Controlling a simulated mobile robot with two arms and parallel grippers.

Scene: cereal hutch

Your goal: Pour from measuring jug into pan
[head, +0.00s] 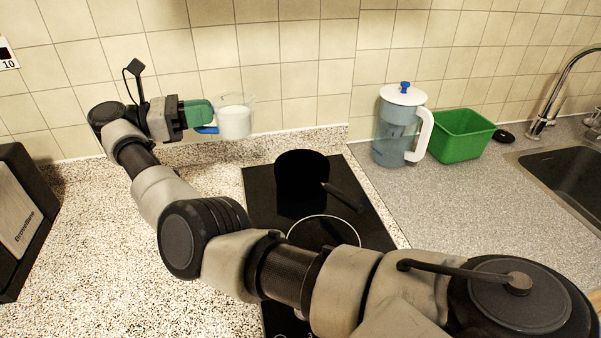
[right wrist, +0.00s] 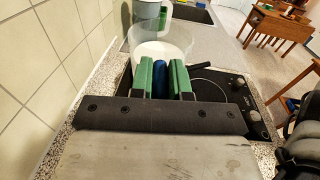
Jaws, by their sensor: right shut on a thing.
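The clear measuring jug (head: 235,122) holds something white and looks upright. My right gripper (head: 206,115), with green fingers, is shut on the jug's blue handle and holds it in the air near the tiled wall. In the right wrist view the handle (right wrist: 160,80) sits between the green fingers, with the jug (right wrist: 178,38) beyond them. The black pan (head: 302,172) rests on the back of the hob, to the right of and lower than the jug. Its handle points to the lower right. The pan's inside is too dark to make out. My left gripper is not in view.
The black hob (head: 262,205) is set in the speckled counter (head: 90,230). A lidded water pitcher (head: 390,140) and a green bin (head: 462,138) stand right of it. A sink (head: 570,175) is far right. A black appliance (head: 22,220) stands left.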

